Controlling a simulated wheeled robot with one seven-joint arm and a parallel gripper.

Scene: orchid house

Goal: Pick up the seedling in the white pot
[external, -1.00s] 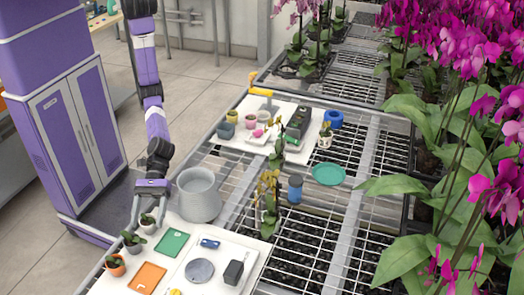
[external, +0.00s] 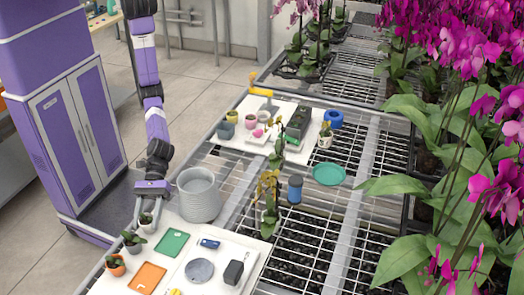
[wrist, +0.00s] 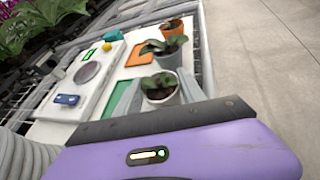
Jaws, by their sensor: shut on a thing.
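The white pot (external: 146,221) with a small green seedling stands at the upper left edge of the near white board. In the wrist view, the white pot (wrist: 162,101) shows between my two fingers with the seedling's dark leaves (wrist: 158,82) above its rim. My gripper (external: 147,212) comes down from above and is shut on the pot, one finger on each side. It also shows in the wrist view (wrist: 157,97). I cannot see a gap under the pot.
A grey pot (external: 133,247) and a terracotta pot (external: 116,268) with seedlings stand close in front. Green (external: 172,243) and orange (external: 148,278) cards lie on the board.

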